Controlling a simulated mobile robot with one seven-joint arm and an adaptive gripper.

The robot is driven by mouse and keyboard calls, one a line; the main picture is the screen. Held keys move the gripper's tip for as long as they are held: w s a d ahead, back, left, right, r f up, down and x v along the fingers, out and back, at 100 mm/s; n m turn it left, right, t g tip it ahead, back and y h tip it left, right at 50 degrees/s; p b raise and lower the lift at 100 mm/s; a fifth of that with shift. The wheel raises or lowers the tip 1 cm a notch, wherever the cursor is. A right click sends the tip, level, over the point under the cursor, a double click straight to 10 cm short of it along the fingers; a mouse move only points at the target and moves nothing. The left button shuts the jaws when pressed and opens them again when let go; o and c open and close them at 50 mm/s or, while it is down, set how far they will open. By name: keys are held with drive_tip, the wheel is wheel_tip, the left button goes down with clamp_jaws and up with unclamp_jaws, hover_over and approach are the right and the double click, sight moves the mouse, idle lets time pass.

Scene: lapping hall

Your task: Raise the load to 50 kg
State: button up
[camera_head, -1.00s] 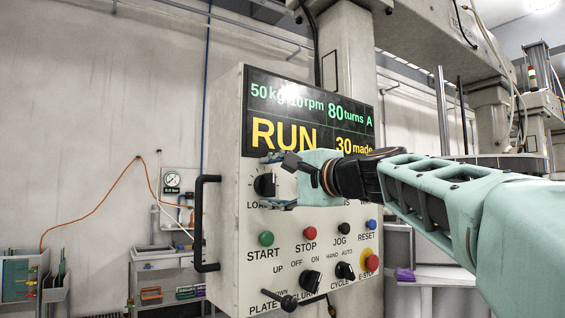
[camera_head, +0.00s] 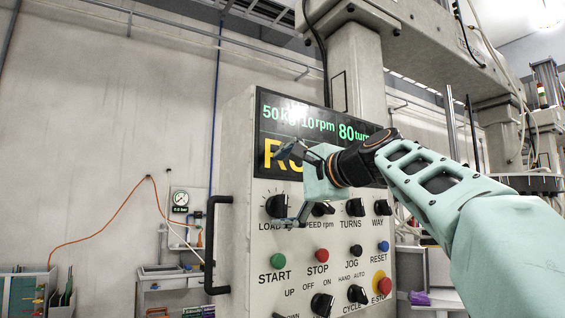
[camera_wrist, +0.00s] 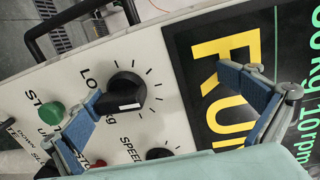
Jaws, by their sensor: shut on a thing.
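The control panel (camera_head: 243,215) shows green "50 kg", "10 rpm" and "80 turns" on its dark display (camera_head: 268,125), with part of yellow "RUN". My gripper hides the rest. The black LOAD kg knob (camera_head: 276,206) is left of my gripper (camera_head: 288,187); it also shows in the wrist view (camera_wrist: 123,92). The other finger (camera_wrist: 248,85) is over the display.
The SPEED knob (camera_head: 322,208), TURNS knob (camera_head: 355,207) and WAY knob (camera_head: 382,207) are right of LOAD. Below are the green START (camera_head: 278,261), red STOP (camera_head: 322,255) and yellow-ringed E-STOP (camera_head: 381,284). A black handle (camera_head: 211,245) juts from the panel's left edge.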

drive_tip(key=shift+t, duration=0.8)
drive_tip(key=r, duration=0.2)
drive_tip(key=s+d+r, duration=0.1)
drive_tip(key=r, duration=0.1)
drive_tip(key=s+r, duration=0.1)
drive_tip(key=r, duration=0.1)
drive_tip(key=shift+d+r, duration=0.15)
drive_tip(key=shift+r, duration=0.25)
drive_tip(key=shift+g, duration=0.6)
drive_tip(key=f, duration=0.1)
drive_tip(key=w+f, duration=0.1)
drive_tip(key=f, duration=0.3)
drive_tip(key=shift+w+a+f, duration=0.2)
drive_tip(key=shift+w, duration=0.1)
drive_tip(key=shift+c, duration=0.3)
drive_tip(key=shift+f, duration=0.1)
drive_tip(key=shift+s+d+f+b, duration=0.25)
drive_tip(key=shift+s+d+b, duration=0.4)
drive_tip(key=shift+s+b, duration=0.05)
drive_tip(key=c, duration=0.5)
drive_tip(key=shift+s+d, duration=0.4)
drive_tip(key=shift+c, duration=0.8)
drive_tip(key=b+v, duration=0.2)
drive_tip(key=v, duration=0.7)
drive_tip(key=shift+s+f+b, duration=0.25)
drive_tip(key=shift+f+b, duration=0.1)
drive_tip(key=shift+f, duration=0.25)
drive_tip(key=shift+a, duration=0.1)
